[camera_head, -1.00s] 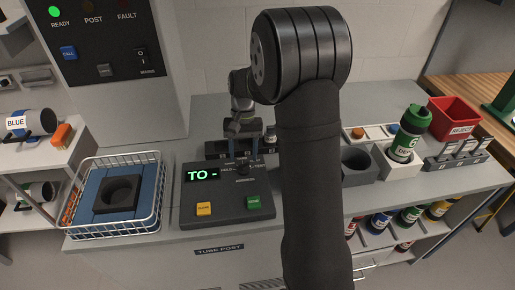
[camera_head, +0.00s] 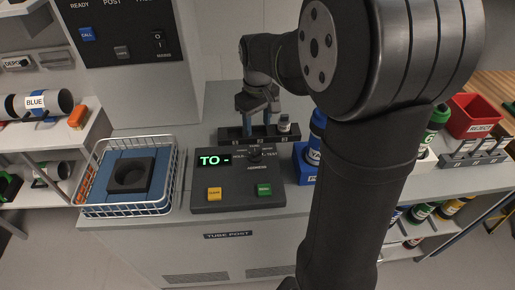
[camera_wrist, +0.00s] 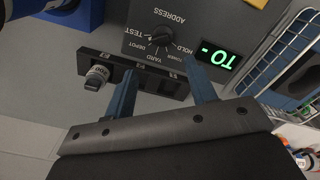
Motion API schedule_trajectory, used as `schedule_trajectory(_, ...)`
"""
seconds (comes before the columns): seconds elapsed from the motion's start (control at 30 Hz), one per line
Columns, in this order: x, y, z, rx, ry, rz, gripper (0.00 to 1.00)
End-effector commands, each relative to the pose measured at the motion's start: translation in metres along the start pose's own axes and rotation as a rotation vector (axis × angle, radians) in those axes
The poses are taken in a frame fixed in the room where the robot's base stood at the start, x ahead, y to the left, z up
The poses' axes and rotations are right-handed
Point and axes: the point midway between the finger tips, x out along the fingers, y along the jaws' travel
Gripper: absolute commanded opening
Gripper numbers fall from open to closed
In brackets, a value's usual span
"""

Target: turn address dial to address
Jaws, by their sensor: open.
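The address dial (camera_head: 256,155) is a dark round knob on the grey control panel (camera_head: 235,197). Its green display (camera_head: 214,160) reads "TO -". In the wrist view the dial (camera_wrist: 161,38) has the words TEST, HOLD, YARD and DEPOT around it, with ADDRESS beyond; I cannot tell exactly which word it points at. My gripper (camera_head: 258,112) hangs above and behind the dial, over the dark rack. In the wrist view my gripper (camera_wrist: 160,72) is open, with its two blue-grey fingers apart and nothing between them. The dial lies beyond the fingertips, apart from them.
The dark slotted rack (camera_head: 233,134) behind the panel holds one small grey-topped piece (camera_head: 284,124). A yellow button (camera_head: 214,194) and a green button (camera_head: 264,189) sit on the panel front. A wire basket (camera_head: 168,185) stands left; a blue holder (camera_head: 305,172) stands right.

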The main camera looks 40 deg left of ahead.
Motion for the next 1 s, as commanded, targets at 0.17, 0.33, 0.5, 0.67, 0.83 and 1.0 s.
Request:
schedule_trajectory(0.17, 0.042, 0.0, 0.001, 0.001, -0.004, -0.002, 0.51)
schedule_trajectory(0.33, 0.076, 0.0, 0.001, 0.001, -0.004, -0.002, 0.51)
schedule_trajectory(0.5, 0.099, 0.0, 0.0, 0.001, -0.002, -0.001, 0.51)
schedule_trajectory(0.67, 0.109, 0.0, 0.0, 0.002, -0.001, -0.001, 0.51)
schedule_trajectory(0.83, 0.111, 0.0, 0.0, 0.001, 0.001, 0.0, 0.51)
schedule_trajectory(1.0, 0.11, 0.0, 0.0, 0.002, 0.0, 0.0, 0.42)
